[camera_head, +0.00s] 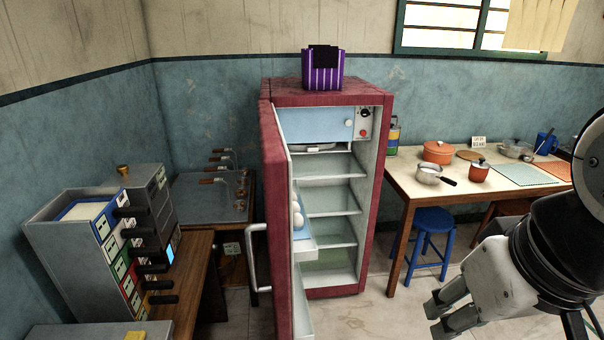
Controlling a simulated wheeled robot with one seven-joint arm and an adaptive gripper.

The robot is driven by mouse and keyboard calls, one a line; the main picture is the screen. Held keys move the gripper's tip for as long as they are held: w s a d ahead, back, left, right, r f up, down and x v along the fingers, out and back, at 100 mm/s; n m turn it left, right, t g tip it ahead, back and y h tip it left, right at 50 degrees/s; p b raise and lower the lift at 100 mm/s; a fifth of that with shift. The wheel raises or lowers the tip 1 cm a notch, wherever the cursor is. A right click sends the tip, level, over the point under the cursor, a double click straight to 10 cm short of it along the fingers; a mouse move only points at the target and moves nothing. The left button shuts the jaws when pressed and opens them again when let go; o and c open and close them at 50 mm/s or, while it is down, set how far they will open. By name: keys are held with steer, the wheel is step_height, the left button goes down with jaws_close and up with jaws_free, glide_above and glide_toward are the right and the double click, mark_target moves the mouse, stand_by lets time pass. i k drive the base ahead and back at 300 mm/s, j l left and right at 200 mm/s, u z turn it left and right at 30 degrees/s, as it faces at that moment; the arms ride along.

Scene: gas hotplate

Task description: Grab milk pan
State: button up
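A small metal pan with a dark handle (428,177) stands near the left front of the wooden table; it looks like the milk pan. Its handle points right, towards an orange-red pot (479,173). Something pale shows inside the pan. My gripper (435,318) is at the lower right, well below and in front of the table. Its two fingers point left with a gap between them, and nothing shows in them. The gripper is far from the pan and not touching it.
The wooden table (402,185) also bears an orange lidded pot (438,152), a grey pot (514,149), a blue pot (545,143) and two mats. A blue stool (433,218) stands under it. An open red fridge (372,190) stands left, its door swung forward.

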mark_target(437, 178)
steer(key=i+l+u, duration=0.1)
steer(key=i+l, duration=0.2)
steer(key=i+l+u, duration=0.15)
steer(key=i+l, duration=0.2)
steer(key=i+l+u, duration=0.1)
steer(key=i+l, duration=0.15)
steer(key=l, duration=0.25)
steer(key=i+l+u, duration=0.1)
steer(key=i+l, duration=0.2)
steer(key=l, duration=0.15)
steer(key=i+l+u, duration=0.1)
steer(key=i+l, duration=0.15)
steer(key=l, duration=0.2)
